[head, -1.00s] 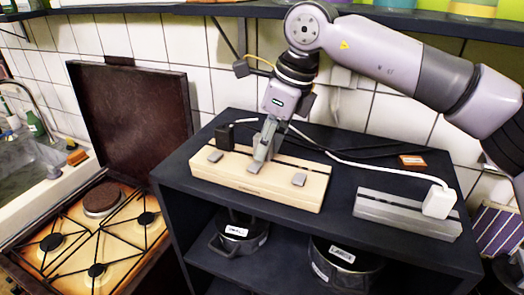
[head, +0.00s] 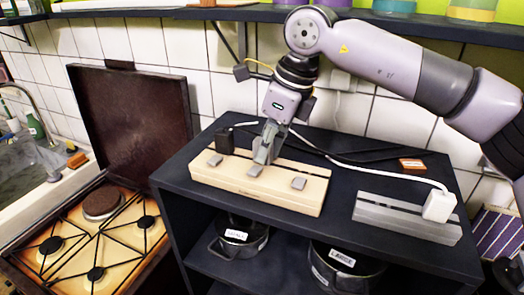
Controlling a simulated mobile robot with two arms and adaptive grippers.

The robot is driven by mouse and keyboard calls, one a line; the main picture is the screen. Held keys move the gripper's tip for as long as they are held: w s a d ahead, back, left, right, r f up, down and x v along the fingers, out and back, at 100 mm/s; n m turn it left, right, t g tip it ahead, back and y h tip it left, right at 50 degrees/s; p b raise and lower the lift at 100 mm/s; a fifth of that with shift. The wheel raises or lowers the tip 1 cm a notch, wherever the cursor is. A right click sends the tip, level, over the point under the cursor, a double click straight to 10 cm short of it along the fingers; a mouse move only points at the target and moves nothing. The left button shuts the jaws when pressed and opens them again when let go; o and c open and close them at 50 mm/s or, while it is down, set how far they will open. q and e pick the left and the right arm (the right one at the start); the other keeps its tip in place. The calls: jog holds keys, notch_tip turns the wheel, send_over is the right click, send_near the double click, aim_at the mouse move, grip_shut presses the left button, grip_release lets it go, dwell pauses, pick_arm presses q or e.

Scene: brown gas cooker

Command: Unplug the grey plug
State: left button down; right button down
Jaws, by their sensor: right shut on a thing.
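My right gripper (head: 266,146) reaches down onto the pale wooden power strip (head: 225,180) on the dark shelf top. It is shut on the grey plug (head: 263,156) at the strip's middle. The fingers hide most of the plug, and I cannot tell whether it is still seated in the strip. My left gripper is not in view.
A black plug (head: 225,140) stands at the strip's left end. A white plug (head: 438,206) sits on a grey strip (head: 400,218) at the right, with a white cable trailing from it. Pots (head: 240,236) stand on the lower shelf. The gas cooker (head: 105,235) is at left.

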jog(key=shift+r, duration=0.15)
jog(key=shift+r+p, duration=1.05)
jog(key=shift+r, duration=0.6)
jog(key=shift+r, duration=0.1)
